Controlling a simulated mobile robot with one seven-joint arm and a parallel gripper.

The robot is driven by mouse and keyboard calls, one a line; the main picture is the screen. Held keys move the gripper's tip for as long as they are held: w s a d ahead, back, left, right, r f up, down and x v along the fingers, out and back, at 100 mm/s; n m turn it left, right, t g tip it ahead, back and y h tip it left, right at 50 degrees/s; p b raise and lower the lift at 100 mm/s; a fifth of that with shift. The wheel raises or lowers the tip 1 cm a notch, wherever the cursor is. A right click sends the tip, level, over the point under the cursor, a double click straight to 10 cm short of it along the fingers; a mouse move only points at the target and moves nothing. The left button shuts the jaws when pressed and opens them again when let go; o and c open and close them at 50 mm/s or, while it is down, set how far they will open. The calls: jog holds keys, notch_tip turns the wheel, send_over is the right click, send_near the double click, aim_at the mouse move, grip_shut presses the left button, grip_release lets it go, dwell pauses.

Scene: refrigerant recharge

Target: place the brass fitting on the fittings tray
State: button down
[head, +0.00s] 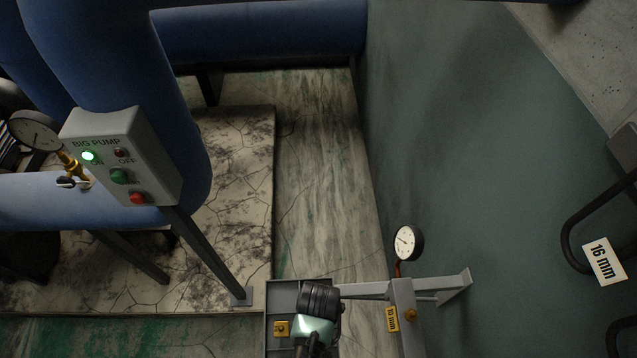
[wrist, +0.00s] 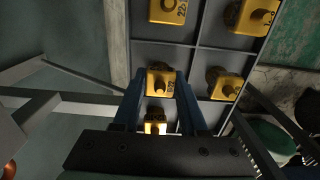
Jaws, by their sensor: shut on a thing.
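The grey fittings tray (wrist: 163,43) fills the middle of the wrist view. Its compartments hold yellow blocks with size labels. My gripper (wrist: 158,76) is over the tray, its two blue fingers on either side of a yellow block (wrist: 167,84) with a small brownish brass piece (wrist: 153,78) at it. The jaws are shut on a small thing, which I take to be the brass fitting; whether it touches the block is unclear. In the head view the tray (head: 283,292) is partly covered by my arm, and the fingers are hidden.
A grey bracket (head: 405,296) with a 10 mm tag (head: 391,319) and a gauge (head: 408,242) stands right of the tray. A pump control box (head: 122,155) and blue pipes (head: 260,33) are at left and back. A 16 mm tag (head: 604,261) is at right.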

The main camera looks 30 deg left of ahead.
jog(key=c, duration=0.7)
grip_release()
jog(key=shift+f, duration=0.1)
jog(key=shift+c, duration=0.2)
